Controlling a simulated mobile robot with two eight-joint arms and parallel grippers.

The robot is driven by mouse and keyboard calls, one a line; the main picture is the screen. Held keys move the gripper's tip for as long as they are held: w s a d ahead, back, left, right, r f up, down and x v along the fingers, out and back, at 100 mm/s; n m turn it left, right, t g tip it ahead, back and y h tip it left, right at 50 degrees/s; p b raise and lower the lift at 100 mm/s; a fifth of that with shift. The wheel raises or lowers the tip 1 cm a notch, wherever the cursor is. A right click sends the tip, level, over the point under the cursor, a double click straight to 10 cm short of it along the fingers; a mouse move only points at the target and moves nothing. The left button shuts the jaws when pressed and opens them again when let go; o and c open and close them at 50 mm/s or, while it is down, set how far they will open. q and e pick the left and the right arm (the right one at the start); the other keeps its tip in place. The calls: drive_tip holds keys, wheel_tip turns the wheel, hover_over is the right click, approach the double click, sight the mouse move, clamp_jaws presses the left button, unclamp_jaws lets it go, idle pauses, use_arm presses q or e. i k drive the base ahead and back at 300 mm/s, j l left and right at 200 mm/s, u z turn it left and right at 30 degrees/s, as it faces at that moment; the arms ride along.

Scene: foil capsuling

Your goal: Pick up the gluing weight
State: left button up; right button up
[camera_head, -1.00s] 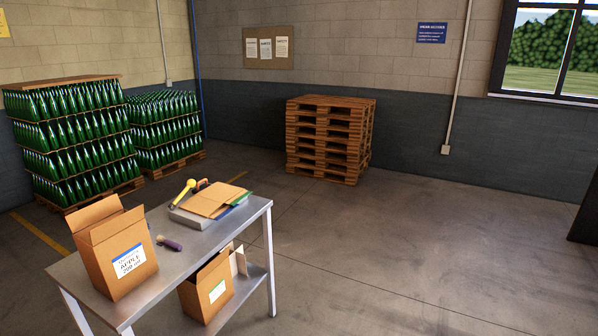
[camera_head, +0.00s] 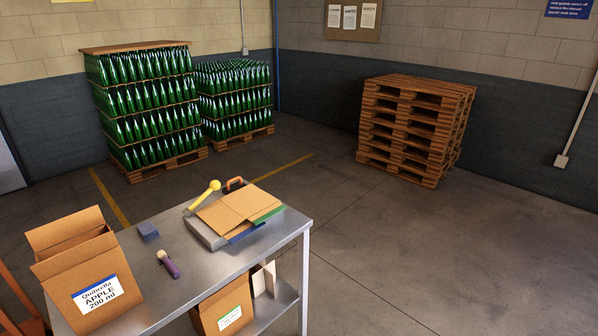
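A steel table (camera_head: 190,262) stands at the lower left with several items on it. A dark object with an orange handle (camera_head: 234,184) sits at its far edge, partly hidden behind flat cardboard pieces; it may be the gluing weight, but I cannot be sure. The cardboard pieces (camera_head: 240,206) lie on a grey slab (camera_head: 205,233). A yellow-headed tool (camera_head: 213,187) lies against the slab's far left corner. Neither of my grippers is in view.
An open carton labelled apple (camera_head: 75,265) stands on the table's left. A purple-handled brush (camera_head: 167,264) and a blue stack (camera_head: 148,230) lie nearby. Another carton (camera_head: 222,305) is on the lower shelf. Bottle pallets (camera_head: 145,110) and stacked pallets (camera_head: 417,130) stand behind; floor at right is clear.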

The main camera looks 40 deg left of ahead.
sight(230, 189)
drive_tip(key=i+u, duration=0.2)
drive_tip(key=i, duration=0.25)
drive_tip(key=i+l+u, duration=0.2)
drive_tip(key=i, duration=0.25)
drive_tip(key=i+l+u, duration=0.2)
drive_tip(key=i, duration=0.3)
drive_tip(key=i+u, duration=0.25)
drive_tip(key=u, duration=0.25)
drive_tip(key=i+l+u, duration=0.15)
drive_tip(key=u, duration=0.3)
drive_tip(key=i+l+u, duration=0.2)
drive_tip(key=u, duration=0.3)
drive_tip(key=i+l+u, duration=0.15)
drive_tip(key=u, duration=0.3)
drive_tip(key=i+l+u, duration=0.1)
drive_tip(key=u, duration=0.4)
drive_tip(key=l+u, duration=0.45)
drive_tip(key=i+l+u, duration=0.15)
drive_tip(key=u, duration=0.2)
drive_tip(key=i+l+u, duration=0.1)
drive_tip(key=l+u, duration=0.45)
drive_tip(key=u, duration=0.2)
drive_tip(key=i+l+u, duration=0.1)
drive_tip(key=l+u, duration=0.3)
drive_tip(key=l, duration=0.2)
